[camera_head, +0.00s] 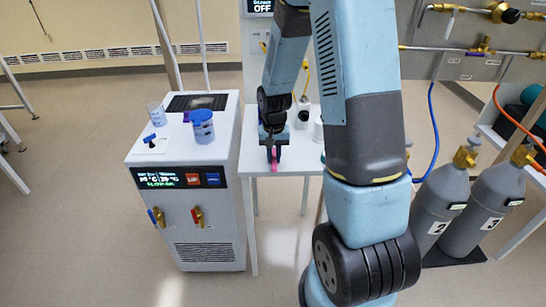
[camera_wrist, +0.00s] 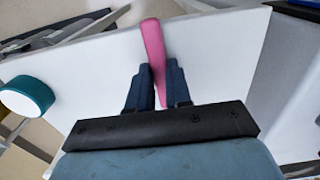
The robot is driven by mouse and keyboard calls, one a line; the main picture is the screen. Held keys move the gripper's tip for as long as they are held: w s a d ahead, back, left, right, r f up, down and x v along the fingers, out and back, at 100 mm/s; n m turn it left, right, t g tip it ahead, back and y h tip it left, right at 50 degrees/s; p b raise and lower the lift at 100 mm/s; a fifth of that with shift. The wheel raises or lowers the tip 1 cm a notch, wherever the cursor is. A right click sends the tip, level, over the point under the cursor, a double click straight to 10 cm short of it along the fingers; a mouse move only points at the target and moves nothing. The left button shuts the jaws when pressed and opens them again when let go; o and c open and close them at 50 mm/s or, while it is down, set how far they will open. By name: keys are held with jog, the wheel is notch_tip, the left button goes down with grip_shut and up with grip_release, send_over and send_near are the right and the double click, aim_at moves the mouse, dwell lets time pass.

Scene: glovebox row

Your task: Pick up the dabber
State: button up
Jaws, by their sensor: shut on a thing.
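The dabber is a slim pink stick (camera_wrist: 152,42), seen in the wrist view between the two dark fingers of my gripper (camera_wrist: 160,85). My gripper is shut on it, with the wider end of the dabber sticking out past the fingertips. In the head view my gripper (camera_head: 273,152) is over the white table (camera_head: 290,165), and the pink dabber (camera_head: 274,165) shows below the fingers. I cannot tell whether the dabber touches the table top.
Left of the table stands a white cabinet (camera_head: 188,255) with a blue-lidded jar (camera_head: 203,127) and a clear cup (camera_head: 156,115) on top. Gas cylinders (camera_head: 441,210) stand at the right. A teal-and-white round object (camera_wrist: 27,97) is at the left in the wrist view.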

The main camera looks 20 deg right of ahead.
grip_shut()
jog(key=shift+r, duration=0.6)
jog(key=s+d+r, duration=0.2)
jog(key=s+r, duration=0.4)
jog(key=s+d+r, duration=0.2)
jog(key=s+r, duration=0.3)
jog(key=s, duration=0.2)
jog(key=shift+s+d+r, duration=0.2)
jog(key=shift+d+r, duration=0.05)
jog(key=shift+r, duration=0.15)
jog(key=shift+w+a, duration=0.1)
